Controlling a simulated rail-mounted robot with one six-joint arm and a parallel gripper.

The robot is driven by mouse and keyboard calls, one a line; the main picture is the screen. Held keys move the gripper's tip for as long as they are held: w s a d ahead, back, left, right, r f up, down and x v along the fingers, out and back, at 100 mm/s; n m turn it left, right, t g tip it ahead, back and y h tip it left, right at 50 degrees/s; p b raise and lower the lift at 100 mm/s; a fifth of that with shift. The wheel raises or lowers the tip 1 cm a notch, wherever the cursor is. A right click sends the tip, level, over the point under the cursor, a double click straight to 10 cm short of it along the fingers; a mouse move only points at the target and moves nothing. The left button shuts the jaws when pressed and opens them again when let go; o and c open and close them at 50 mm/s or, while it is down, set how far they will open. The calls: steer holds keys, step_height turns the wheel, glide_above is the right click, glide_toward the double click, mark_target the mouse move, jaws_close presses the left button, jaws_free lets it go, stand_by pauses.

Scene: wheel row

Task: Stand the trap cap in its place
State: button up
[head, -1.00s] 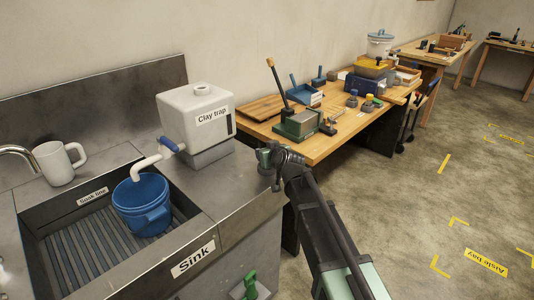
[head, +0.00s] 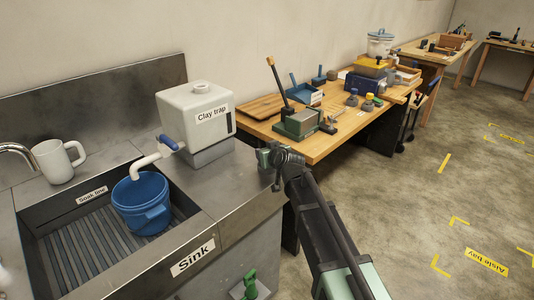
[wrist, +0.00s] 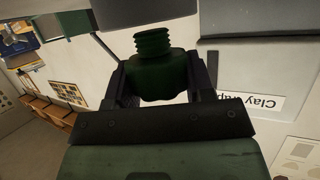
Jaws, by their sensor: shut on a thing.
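My gripper (wrist: 158,80) is shut on a dark green cap (wrist: 153,65) with a threaded end, seen close up in the wrist view. In the head view my gripper (head: 268,160) is at the right end of the sink counter, to the right of the clay trap. The cap's outline is hard to make out there. The clay trap (head: 182,118) is a white box with a raised round neck (head: 201,88) on top. Its label also shows in the wrist view (wrist: 262,103). The gripper is apart from the neck and lower than it.
A white pipe with a blue lever (head: 168,142) leads from the trap over a blue bucket (head: 140,215) in the sink. A white mug (head: 57,160) stands at the left. A wooden bench (head: 320,150) with tools lies behind the gripper. Floor at right is open.

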steer(key=shift+f+b, duration=1.05)
steer(key=shift+f, duration=0.05)
steer(key=o, duration=1.3)
steer(key=shift+s+r, duration=0.1)
steer(key=shift+r, duration=0.05)
steer(key=p+v, duration=0.4)
steer(key=v, duration=0.6)
steer(key=shift+s+d, duration=0.2)
steer(key=shift+s, duration=0.05)
